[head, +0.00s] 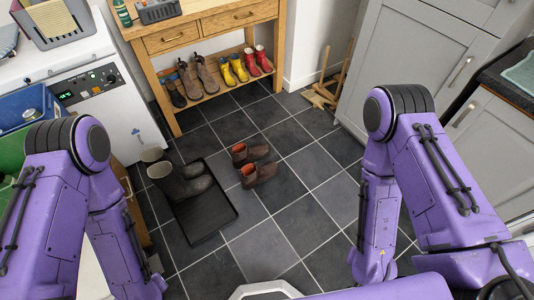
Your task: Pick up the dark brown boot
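Two dark brown ankle boots with orange lining stand on the tiled floor in the middle of the head view, the far one (249,153) and the near one (261,174) close beside each other. Their toes point right. A pair of taller dark olive-grey wellies (183,186) stands to their left, at a black tray (217,213). My two purple arms reach down at the left and right sides of the picture. Both grippers are outside the picture, and neither arm is near the boots.
A wooden bench (217,24) has a low shelf with dark shoes (207,74), yellow wellies (232,69) and red wellies (257,60). A wooden stand with upright pegs (322,96) is by the wall. Grey cabinets (411,58) are right. Floor right of the boots is clear.

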